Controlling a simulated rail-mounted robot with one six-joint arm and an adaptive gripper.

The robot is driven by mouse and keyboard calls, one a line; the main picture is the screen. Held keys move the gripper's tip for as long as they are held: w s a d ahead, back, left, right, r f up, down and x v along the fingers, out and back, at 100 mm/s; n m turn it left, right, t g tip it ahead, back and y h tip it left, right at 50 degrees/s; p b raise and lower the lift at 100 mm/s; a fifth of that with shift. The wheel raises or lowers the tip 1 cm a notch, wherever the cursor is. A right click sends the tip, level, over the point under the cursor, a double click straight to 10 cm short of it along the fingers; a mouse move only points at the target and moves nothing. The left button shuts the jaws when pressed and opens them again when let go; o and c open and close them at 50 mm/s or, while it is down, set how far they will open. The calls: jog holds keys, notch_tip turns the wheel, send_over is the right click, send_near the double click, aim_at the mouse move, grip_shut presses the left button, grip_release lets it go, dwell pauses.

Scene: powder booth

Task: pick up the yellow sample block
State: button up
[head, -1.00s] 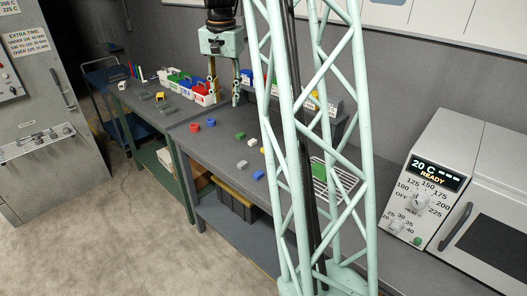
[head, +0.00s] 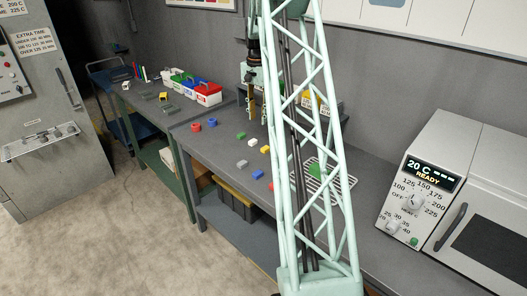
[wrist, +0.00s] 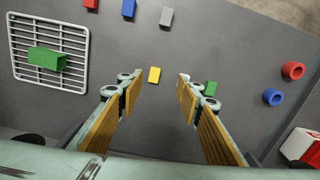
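The yellow sample block (wrist: 154,75) lies on the grey bench, a little above the middle of the wrist view. It shows between my fingertips there, slightly nearer the left one. In the head view my gripper (head: 258,108) hangs over the back of the bench, pointing down and partly behind the mast.
In the wrist view a white block (wrist: 184,78) is at the right fingertip and a green block (wrist: 210,88) beside the right finger. Grey (wrist: 166,16), blue and red blocks lie farther up. A wire rack (wrist: 48,50) holds a green block (wrist: 46,58). Rings (wrist: 292,70) lie right.

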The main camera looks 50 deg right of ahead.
jog(key=shift+m, duration=0.5)
jog(key=d+f, duration=0.2)
jog(key=s+d+f, duration=0.1)
jog(key=d+f, duration=0.1)
jog(key=shift+s+f, duration=0.1)
jog(key=shift+a+f, duration=0.1)
jog(key=shift+f, duration=4.25)
jog(key=shift+f+b, duration=0.35)
jog(key=shift+f, duration=2.25)
jog(key=shift+c, duration=0.5)
jog(key=c, duration=0.8)
